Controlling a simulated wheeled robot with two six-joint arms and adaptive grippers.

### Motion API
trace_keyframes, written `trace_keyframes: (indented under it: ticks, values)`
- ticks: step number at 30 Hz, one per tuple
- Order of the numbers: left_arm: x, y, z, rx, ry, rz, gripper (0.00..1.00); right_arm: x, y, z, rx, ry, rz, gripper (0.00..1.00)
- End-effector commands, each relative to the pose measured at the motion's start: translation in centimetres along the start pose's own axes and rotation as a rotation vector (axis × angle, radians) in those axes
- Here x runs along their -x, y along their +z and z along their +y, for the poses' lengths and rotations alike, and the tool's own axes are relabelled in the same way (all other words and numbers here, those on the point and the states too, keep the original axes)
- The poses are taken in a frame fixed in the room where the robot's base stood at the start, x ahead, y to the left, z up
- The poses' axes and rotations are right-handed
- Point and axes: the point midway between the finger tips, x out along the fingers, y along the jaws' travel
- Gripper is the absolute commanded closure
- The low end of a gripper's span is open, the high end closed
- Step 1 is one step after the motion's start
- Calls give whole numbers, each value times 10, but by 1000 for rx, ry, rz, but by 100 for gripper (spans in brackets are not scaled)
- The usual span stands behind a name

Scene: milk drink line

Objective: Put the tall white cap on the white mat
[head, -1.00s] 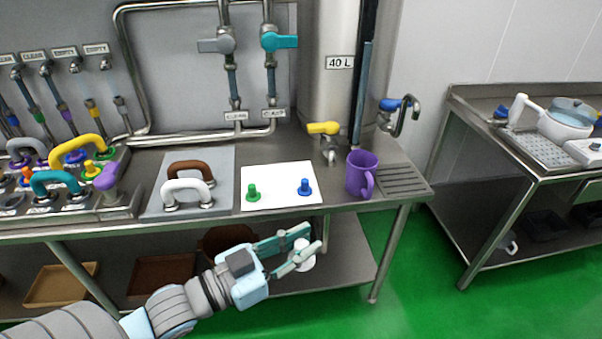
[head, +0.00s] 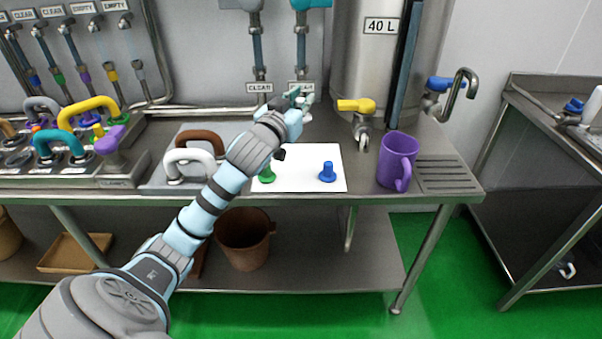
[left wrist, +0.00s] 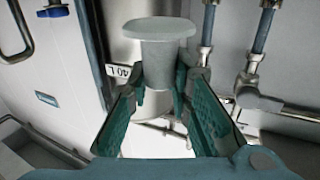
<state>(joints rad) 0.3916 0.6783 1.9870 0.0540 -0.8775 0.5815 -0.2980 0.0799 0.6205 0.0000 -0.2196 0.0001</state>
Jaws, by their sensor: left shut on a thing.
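The tall white cap (left wrist: 160,48) shows in the left wrist view as a pale stem with a wide round flange. My left gripper (left wrist: 160,92) is shut on its stem, the flange sticking out beyond the fingertips. In the head view my left gripper (head: 299,103) is over the back of the steel table, behind the white mat (head: 298,180), and mostly hides the cap. The mat lies flat on the table. A green cap (head: 266,174) and a blue cap (head: 327,172) stand upright on it, apart from each other. My right gripper is not in view.
A purple mug (head: 397,160) stands right of the mat. A grey board (head: 160,181) with a brown handle (head: 200,138) and a white handle (head: 188,160) lies left of it. A yellow-handled tap (head: 358,106) and pipes stand behind. The mat's middle between the caps is bare.

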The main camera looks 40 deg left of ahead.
Motion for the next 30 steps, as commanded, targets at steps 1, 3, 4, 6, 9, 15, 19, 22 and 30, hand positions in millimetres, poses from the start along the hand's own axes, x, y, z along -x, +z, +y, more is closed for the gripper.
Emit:
trace_keyframes:
  ticks: [1,3,4,6,9,15,19,22,30]
  values:
    - [0,18,0,-1,0,-5,100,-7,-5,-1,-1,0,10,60]
    - [0,46,0,-1,0,-6,100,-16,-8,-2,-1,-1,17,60]
    - [1,59,0,-1,0,-7,100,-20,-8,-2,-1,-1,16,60]
    - [1,88,0,-1,0,-6,100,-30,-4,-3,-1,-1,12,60]
    - [1,120,1,-1,1,-2,100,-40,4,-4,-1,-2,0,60]
    - [1,149,1,-2,2,1,100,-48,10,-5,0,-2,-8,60]
    - [1,175,1,0,2,-1,100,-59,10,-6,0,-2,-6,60]
    - [1,187,2,-1,3,2,100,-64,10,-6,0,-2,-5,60]
    - [1,186,1,-1,3,2,80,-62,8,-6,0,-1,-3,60]
